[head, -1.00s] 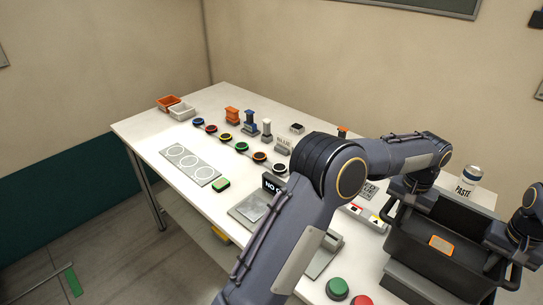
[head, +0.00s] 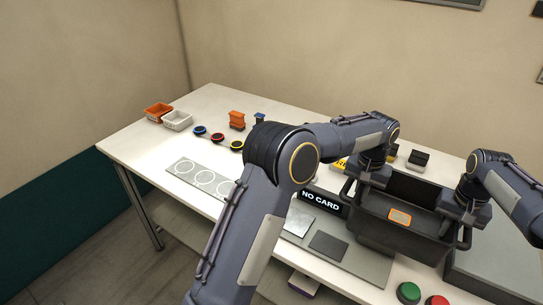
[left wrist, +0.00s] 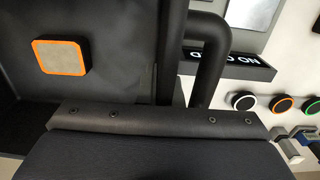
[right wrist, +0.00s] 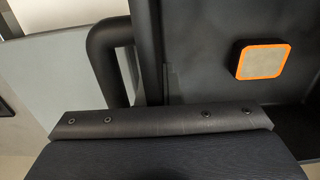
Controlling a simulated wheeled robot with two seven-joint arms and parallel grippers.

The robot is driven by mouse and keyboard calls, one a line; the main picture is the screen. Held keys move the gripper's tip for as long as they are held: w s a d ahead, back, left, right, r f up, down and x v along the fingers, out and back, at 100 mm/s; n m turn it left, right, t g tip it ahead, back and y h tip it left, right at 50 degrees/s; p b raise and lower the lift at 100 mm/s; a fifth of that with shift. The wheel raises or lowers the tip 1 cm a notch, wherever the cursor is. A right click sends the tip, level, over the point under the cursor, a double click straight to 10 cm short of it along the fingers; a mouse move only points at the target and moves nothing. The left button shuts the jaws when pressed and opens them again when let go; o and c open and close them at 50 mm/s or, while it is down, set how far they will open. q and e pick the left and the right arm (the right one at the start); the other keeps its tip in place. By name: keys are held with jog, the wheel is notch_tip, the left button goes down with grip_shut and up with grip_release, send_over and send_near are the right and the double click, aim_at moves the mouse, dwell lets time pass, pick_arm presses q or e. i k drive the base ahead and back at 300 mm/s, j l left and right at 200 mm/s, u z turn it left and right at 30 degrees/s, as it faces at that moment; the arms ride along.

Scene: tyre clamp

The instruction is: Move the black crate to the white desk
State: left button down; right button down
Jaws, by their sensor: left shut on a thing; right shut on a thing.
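The black crate (head: 400,232) hangs between my two grippers over the right part of the white desk (head: 140,152). An orange-rimmed square patch (head: 400,217) is on it. My left gripper (head: 362,182) is shut on the crate's left handle; the handle bar (left wrist: 208,60) shows in the left wrist view. My right gripper (head: 463,212) is shut on the right handle; that bar (right wrist: 112,60) shows in the right wrist view. The crate looks roughly level. Whether its underside touches anything is hidden.
Orange (head: 158,111) and white bins (head: 178,120) stand at the desk's far left. A NO CARD sign (head: 322,200) and grey plate (head: 330,246) are left of the crate. Green (head: 408,292) and red buttons (head: 436,301) are in front, beside a grey block (head: 495,272). Rings lie mid-desk.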

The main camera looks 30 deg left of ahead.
aim_at(148, 144)
jog(key=j, duration=1.75)
jog(key=k+j, duration=0.15)
jog(key=j, duration=3.3)
jog(key=k, duration=0.05)
